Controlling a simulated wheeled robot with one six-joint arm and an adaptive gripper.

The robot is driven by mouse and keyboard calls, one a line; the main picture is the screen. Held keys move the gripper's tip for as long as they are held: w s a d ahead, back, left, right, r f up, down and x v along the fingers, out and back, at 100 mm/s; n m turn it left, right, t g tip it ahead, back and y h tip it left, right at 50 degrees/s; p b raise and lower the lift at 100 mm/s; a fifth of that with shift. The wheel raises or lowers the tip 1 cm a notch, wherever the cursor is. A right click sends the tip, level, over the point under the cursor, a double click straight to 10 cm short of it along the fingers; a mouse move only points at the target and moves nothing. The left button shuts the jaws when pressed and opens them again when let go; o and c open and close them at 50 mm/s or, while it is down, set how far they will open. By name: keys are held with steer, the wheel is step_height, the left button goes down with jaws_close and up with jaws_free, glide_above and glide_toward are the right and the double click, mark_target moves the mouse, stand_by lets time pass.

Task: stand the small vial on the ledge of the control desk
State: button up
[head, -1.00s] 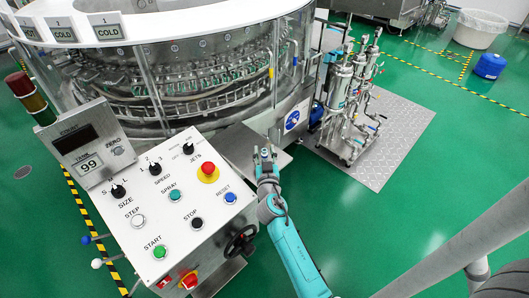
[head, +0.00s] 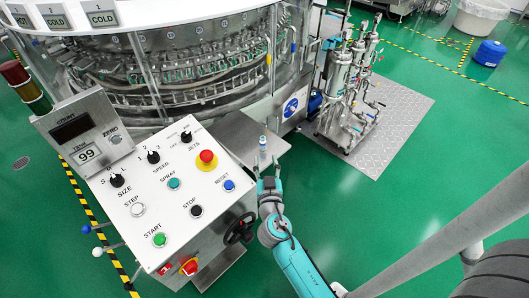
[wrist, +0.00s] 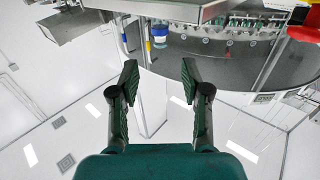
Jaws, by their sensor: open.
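The small vial (head: 263,149), clear with a blue band, stands upright on the grey metal ledge (head: 243,140) beside the control desk (head: 178,205).
The desk top carries knobs and buttons, including a red emergency stop (head: 207,158), close left of the gripper. A handwheel (head: 240,229) sticks out of the desk's side. The glazed rotary washer (head: 200,75) stands behind the ledge. Green floor (head: 400,190) is free to the right.

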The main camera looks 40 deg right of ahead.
steer(key=shift+v, duration=0.8)
steer(key=s+a+f+n+y, duration=0.3)
steer(key=s+a+y, duration=0.1)
steer(key=s+a, duration=0.4)
steer(key=s+a+f+n+y, duration=0.35)
steer(key=s+a, duration=0.25)
steer(key=s, duration=0.5)
steer(key=s+a+r+y, duration=0.1)
steer(key=s+a+r, duration=0.1)
steer(key=s+r, duration=0.3)
steer(key=s+a+r+n+y, duration=0.1)
steer(key=s+r, duration=0.4)
steer(key=s, duration=0.5)
steer(key=shift+s+a+t+y, duration=0.3)
steer(key=shift+s+a+y, duration=0.05)
steer(key=shift+a+y, duration=0.45)
steer(key=shift+a+r, duration=0.1)
steer(key=shift+a, duration=0.05)
